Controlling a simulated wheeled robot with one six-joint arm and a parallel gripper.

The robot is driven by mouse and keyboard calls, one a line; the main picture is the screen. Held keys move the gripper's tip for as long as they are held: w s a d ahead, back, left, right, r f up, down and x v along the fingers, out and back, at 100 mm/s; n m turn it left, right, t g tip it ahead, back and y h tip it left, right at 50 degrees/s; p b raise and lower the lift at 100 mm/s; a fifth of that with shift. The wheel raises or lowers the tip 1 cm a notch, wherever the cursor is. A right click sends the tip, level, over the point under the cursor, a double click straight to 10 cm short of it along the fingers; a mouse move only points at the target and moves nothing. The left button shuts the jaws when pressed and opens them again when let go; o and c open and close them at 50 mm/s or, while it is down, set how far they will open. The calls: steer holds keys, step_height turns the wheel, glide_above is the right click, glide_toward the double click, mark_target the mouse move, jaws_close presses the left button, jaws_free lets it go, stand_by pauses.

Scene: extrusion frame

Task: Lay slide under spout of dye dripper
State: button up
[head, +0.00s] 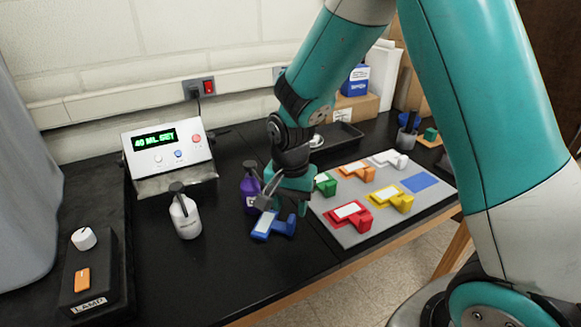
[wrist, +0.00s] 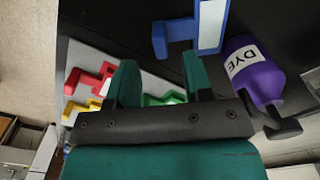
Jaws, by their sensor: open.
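The blue slide piece (head: 272,227), with a white label strip, lies on the black bench in front of the dye dripper. It also shows at the top of the wrist view (wrist: 197,30). The dye dripper is a purple bottle (head: 248,190) with a black top; its DYE label shows in the wrist view (wrist: 256,72). It stands upright beside the slide. I cannot tell whether the slide is under the spout. My gripper (wrist: 160,80) is open, with nothing between its fingers. In the head view it is above and just behind the slide, partly covering the bottle.
A grey mat (head: 345,238) to the right holds red, yellow, green, orange and white pieces and a bare blue patch (head: 420,182). A white bottle (head: 185,217), a display box (head: 168,150) and a lamp switch box (head: 85,262) stand left. The front bench between is clear.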

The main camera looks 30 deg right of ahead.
step_height(320, 180, up, 12)
steer(key=shift+b, duration=0.3)
steer(key=shift+f, duration=0.1)
stand_by(0.6)
